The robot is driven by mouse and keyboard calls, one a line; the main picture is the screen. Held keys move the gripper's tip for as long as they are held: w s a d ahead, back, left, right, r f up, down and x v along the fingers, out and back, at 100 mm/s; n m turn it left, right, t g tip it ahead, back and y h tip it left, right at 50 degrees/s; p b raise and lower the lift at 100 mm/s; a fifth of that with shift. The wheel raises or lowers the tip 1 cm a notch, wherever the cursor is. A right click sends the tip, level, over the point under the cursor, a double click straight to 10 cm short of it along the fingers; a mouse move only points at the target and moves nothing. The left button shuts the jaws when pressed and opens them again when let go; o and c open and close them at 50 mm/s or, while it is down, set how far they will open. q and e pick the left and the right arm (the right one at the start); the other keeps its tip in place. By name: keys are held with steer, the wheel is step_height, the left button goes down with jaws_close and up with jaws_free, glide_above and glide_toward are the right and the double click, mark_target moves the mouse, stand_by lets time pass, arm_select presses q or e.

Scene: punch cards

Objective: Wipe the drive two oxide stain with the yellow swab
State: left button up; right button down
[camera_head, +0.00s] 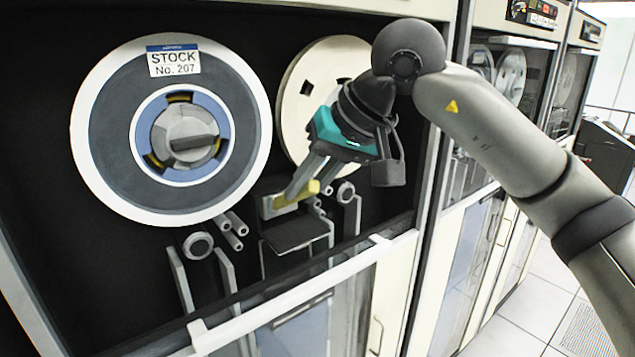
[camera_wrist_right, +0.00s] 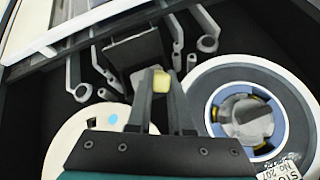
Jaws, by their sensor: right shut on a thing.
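My right gripper (camera_head: 300,188) reaches in from the right and is shut on the yellow swab (camera_head: 296,196). The swab is at the grey tape-head block (camera_head: 268,207), between the two reels; I cannot tell whether they touch. In the right wrist view the swab (camera_wrist_right: 162,81) shows as a small yellow block between the finger ends of my right gripper (camera_wrist_right: 163,98), with the dark head plate just beyond it. I cannot make out the oxide stain; the swab and fingers may hide it. My left gripper is not in view.
A large reel (camera_head: 178,205) labelled "STOCK No. 207" is at the left. A cream reel (camera_head: 296,118) sits behind my right gripper. Rollers and guide posts (camera_head: 198,246) stand close below. A white rail (camera_head: 290,297) crosses the front. More drive cabinets stand to the right.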

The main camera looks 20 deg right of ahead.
steer(key=shift+s, duration=0.1)
steer(key=shift+s+d+b, duration=0.3)
steer(key=shift+s+b, duration=0.15)
steer(key=shift+s, duration=0.5)
steer(key=shift+s+d+b, duration=0.35)
steer(key=shift+s+b, duration=0.1)
steer(key=shift+s, duration=0.45)
steer(key=shift+s+d+b, duration=0.3)
steer(key=shift+s+b, duration=0.15)
steer(key=shift+s, duration=0.6)
steer(key=s, duration=0.1)
steer(key=s+d+b, duration=0.1)
steer(key=shift+s, duration=0.3)
